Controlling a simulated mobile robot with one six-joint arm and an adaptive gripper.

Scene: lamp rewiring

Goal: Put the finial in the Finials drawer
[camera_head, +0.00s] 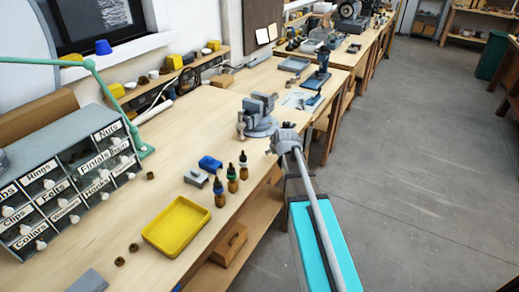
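The grey drawer cabinet (62,185) stands at the left of the bench, with labelled drawers and pale knobs. Small dark brown pieces lie on the bench: one (150,176) right of the cabinet and two (133,247) (119,262) left of the yellow tray. They are too small to tell whether one is the finial. My gripper (274,148) is at the bench's right edge by the vise, well right of the cabinet. Its fingers are too small to read.
A yellow tray (150,236), three dark-tipped bottles (232,184), a blue piece (210,164) and a grey block (196,178) are on the bench. A vise (258,117) stands farther back. A green lamp arm (112,92) reaches over the cabinet. Floor right of the bench is clear.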

